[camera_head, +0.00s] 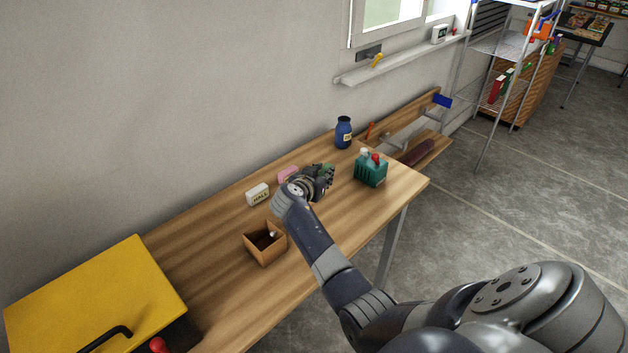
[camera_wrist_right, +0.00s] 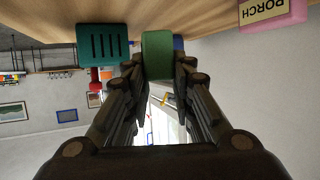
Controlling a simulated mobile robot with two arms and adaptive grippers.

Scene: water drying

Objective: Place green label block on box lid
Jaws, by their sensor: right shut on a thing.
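My right gripper (camera_head: 325,178) is over the far part of the wooden table. It is shut on a green block (camera_wrist_right: 158,54), which sits between its fingers in the right wrist view. In the head view only a small green part of the block (camera_head: 327,168) shows past the fingers. I cannot tell whether the block touches the table. A yellow box lid (camera_head: 95,295) with a black handle lies at the lower left, well away from the gripper. My left gripper is not in view.
A pink block (camera_head: 287,173) marked PORCH and a white block (camera_head: 258,195) marked HALL are left of the gripper. A small open brown box (camera_head: 266,254) stands nearer. A teal caddy (camera_head: 371,173) and a blue bottle (camera_head: 343,132) are to the right.

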